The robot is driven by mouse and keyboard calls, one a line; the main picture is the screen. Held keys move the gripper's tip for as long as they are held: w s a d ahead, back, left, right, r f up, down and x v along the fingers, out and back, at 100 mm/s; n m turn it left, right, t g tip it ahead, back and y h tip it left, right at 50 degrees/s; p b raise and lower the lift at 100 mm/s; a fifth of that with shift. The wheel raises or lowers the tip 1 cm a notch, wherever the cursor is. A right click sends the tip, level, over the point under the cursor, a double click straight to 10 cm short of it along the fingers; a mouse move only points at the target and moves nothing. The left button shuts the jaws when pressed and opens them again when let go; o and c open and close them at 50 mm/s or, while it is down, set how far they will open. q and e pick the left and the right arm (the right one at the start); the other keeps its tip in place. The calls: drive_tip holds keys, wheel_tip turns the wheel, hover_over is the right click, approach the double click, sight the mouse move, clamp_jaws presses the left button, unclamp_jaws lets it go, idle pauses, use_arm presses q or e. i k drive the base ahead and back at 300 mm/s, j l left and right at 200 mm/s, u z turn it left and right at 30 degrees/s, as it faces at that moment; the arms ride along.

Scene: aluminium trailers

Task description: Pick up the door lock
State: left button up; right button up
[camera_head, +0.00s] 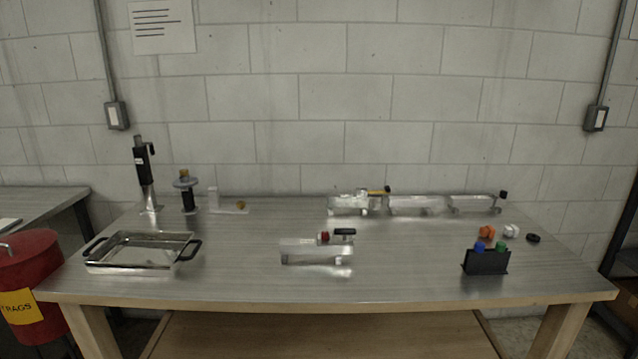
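No part clearly reads as the door lock; the parts are too small to tell. In the head view, a silver block-shaped trailer part (316,250) lies at the middle of the table. A small red piece (323,237) and a small black piece (345,232) sit at its upper right edge; whether they are attached, I cannot tell. Neither of my grippers is in view.
A metal tray (140,268) with black handles is at the table's left. Upright tools (187,192) stand behind it. More silver trailer parts (415,205) line the back. A black holder (485,262) and small coloured pieces (487,232) are at right. The front strip is clear.

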sight(335, 245)
drive_tip(key=i+l, duration=0.35)
drive_tip(key=l, duration=0.15)
drive_tip(key=i+l+u, duration=0.15)
drive_tip(key=i+l, duration=0.2)
drive_tip(key=l, duration=0.1)
